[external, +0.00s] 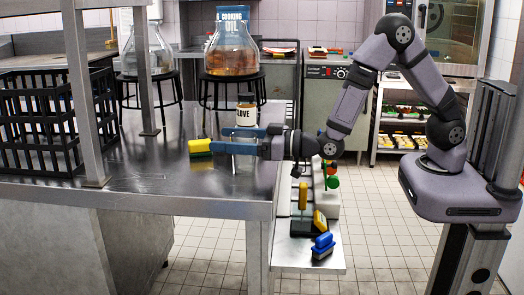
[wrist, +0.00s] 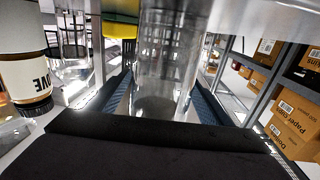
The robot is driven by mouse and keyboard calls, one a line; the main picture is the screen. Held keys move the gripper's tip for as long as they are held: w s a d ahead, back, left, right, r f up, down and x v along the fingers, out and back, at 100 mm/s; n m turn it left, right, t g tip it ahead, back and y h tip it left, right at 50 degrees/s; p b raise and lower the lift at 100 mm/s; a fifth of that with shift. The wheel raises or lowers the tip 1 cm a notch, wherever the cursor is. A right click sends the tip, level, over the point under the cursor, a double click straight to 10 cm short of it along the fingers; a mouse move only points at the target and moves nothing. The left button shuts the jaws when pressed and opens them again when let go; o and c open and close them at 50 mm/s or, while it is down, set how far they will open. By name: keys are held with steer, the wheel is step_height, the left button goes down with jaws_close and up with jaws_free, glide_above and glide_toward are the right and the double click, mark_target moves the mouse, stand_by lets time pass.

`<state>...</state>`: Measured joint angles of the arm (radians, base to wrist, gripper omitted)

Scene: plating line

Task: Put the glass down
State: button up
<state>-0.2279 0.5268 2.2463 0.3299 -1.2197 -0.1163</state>
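A clear glass (wrist: 165,65) stands upright between the two blue fingers of my gripper (external: 232,141) in the wrist view. The fingers press along both its sides, so my gripper is shut on it. In the external view, the lower part of the glass (external: 243,164) shows below the near finger, over the metal table (external: 150,183). I cannot tell whether its base touches the tabletop.
A clove jar (external: 246,113) is just behind the gripper. A yellow-green sponge (external: 200,147) lies left of the fingertips. Another clear glass (wrist: 72,45) shows beside the jar in the wrist view. A black crate (external: 45,125) is at the left. The front-middle tabletop is clear.

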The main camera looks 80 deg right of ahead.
steer(key=c, duration=1.2)
steer(key=shift+c, duration=0.2)
steer(key=shift+r, duration=0.1)
step_height(320, 180, up, 10)
steer(key=s+d+f+m+g+h+p, duration=0.2)
steer(key=s+d+f+m+h+p, duration=0.3)
steer(key=p, duration=0.3)
steer(key=s+d+f+m+g+h+p, duration=0.2)
steer(key=s+f+g+h+p, duration=0.1)
steer(key=s+h+p, duration=0.4)
steer(key=s+a+f+n+t+y+b, duration=0.1)
steer(key=s+f+y+b, duration=0.1)
steer(key=s+f+b, duration=0.2)
steer(key=s+f+n+t+y+b, duration=0.1)
steer(key=s+f+y+b, duration=0.1)
steer(key=f, duration=0.8)
steer(key=s+b, duration=0.1)
steer(key=s, duration=0.1)
steer(key=shift+s+a+f+t+y+b, duration=0.15)
steer(key=shift+s+a+t+y+b, duration=0.2)
steer(key=shift+a+t+y, duration=0.05)
